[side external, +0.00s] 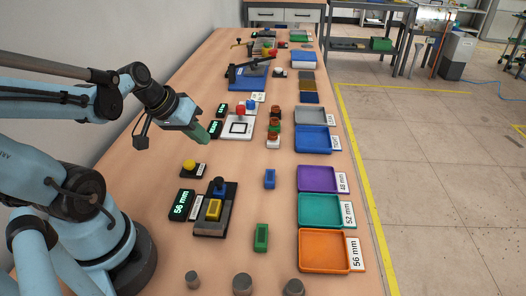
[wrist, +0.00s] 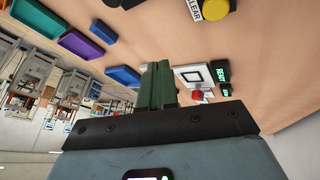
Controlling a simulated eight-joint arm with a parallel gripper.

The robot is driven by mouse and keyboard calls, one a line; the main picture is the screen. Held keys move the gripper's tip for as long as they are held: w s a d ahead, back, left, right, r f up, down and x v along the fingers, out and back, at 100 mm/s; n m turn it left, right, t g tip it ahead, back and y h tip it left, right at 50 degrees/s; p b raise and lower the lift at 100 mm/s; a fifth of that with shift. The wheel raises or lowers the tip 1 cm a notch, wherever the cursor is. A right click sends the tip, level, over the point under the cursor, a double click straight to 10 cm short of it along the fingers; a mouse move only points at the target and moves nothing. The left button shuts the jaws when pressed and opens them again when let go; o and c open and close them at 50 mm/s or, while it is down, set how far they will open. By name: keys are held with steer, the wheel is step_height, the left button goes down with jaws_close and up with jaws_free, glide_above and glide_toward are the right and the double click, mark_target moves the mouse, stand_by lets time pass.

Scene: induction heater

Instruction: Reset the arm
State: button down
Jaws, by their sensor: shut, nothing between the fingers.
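My gripper (side external: 203,134) hangs above the table on the left side in the side external view, with its green fingers pointing down and to the right. The fingers also show in the wrist view (wrist: 158,84), closed together with nothing between them. The gripper is apart from the table and touches no object. Behind it stands a white plate with a black square outline (side external: 240,127) and a red knob. A black pad with a yellow button (side external: 189,165) lies in front of and below the gripper.
A measuring fixture with a yellow block (side external: 214,210) sits beside a display reading 56 mm (side external: 181,205). Orange (side external: 324,270), teal (side external: 334,224), purple (side external: 333,189) and blue (side external: 328,151) trays line the right edge. Grey cylinders (side external: 243,283) stand at the front. Bare tabletop lies around the blue block (side external: 270,179).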

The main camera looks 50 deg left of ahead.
steer(key=w+d+r+m, duration=0.2)
steer(key=d+m, duration=0.3)
steer(key=d, duration=0.5)
steer(key=shift+w+d+r+t, duration=0.2)
steer(key=shift+r+t, duration=0.2)
steer(key=shift+r, duration=0.4)
step_height(320, 180, up, 3)
steer(key=n+g, duration=0.7)
steer(key=n, duration=0.2)
glide_above(188, 163)
steer(key=shift+s+d+r+y, duration=0.15)
steer(key=shift+s+d+y, duration=0.05)
steer(key=shift+s+y, duration=0.1)
steer(key=shift+w+a+f, duration=0.1)
steer(key=shift+w+f, duration=0.05)
steer(key=shift+f, duration=3.35)
steer(key=shift+w+a+f, duration=0.1)
steer(key=shift+w+f, duration=0.05)
steer(key=shift+f, duration=3.35)
steer(key=shift+f, duration=0.1)
